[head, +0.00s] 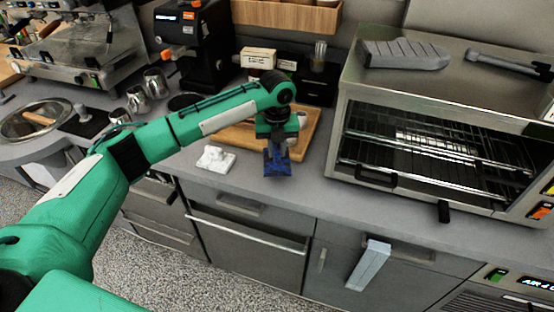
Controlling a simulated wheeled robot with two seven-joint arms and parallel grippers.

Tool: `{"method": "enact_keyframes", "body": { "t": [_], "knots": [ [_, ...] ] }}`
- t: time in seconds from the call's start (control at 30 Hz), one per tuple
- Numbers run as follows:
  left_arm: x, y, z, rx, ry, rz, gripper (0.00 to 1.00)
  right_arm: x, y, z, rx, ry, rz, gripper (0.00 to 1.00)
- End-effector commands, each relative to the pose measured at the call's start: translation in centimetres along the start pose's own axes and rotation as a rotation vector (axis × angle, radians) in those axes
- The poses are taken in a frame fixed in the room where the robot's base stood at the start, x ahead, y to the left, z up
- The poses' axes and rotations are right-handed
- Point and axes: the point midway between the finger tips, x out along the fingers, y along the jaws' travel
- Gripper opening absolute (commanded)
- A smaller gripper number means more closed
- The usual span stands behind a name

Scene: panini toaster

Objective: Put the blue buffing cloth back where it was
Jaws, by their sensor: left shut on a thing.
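The blue buffing cloth (278,163) is a dark blue piece below my left gripper (278,148), at the front edge of the wooden board. My left gripper points down and is shut on the cloth. Whether the cloth touches the counter or hangs just above it, I cannot tell. My left wrist hides part of the board and the upper part of the cloth. My right gripper is not in view.
A wooden board (236,138) lies behind the cloth. A white folded cloth (215,159) lies to its left. A large steel toaster (430,150) stands to the right. A light blue cloth (369,266) hangs from a drawer handle below. Counter between board and toaster is clear.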

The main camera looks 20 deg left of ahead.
Motion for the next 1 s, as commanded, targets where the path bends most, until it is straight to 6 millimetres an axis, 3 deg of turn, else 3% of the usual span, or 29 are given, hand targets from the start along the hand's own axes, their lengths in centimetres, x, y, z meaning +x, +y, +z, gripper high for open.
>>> {"method": "enact_keyframes", "body": {
  "t": [0.13,0.5,0.83,0.87,0.93,1.0],
  "knots": [
    [1.3,0.0,0.0,-0.001,0.0,0.0,0.0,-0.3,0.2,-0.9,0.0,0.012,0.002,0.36],
    [5.5,0.0,0.0,0.001,0.0,0.001,0.0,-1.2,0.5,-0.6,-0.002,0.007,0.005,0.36],
    [5.9,-0.1,0.0,0.0,0.0,-0.001,0.0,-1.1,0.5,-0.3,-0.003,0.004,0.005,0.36],
    [5.8,-0.1,0.0,0.0,0.0,-0.001,0.25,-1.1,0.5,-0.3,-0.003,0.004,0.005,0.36],
    [5.8,0.0,0.0,0.0,-0.001,-0.001,0.39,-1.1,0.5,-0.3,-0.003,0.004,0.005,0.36],
    [5.8,0.0,0.0,0.0,-0.001,-0.001,0.41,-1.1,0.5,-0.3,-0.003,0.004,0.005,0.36]
  ]
}}
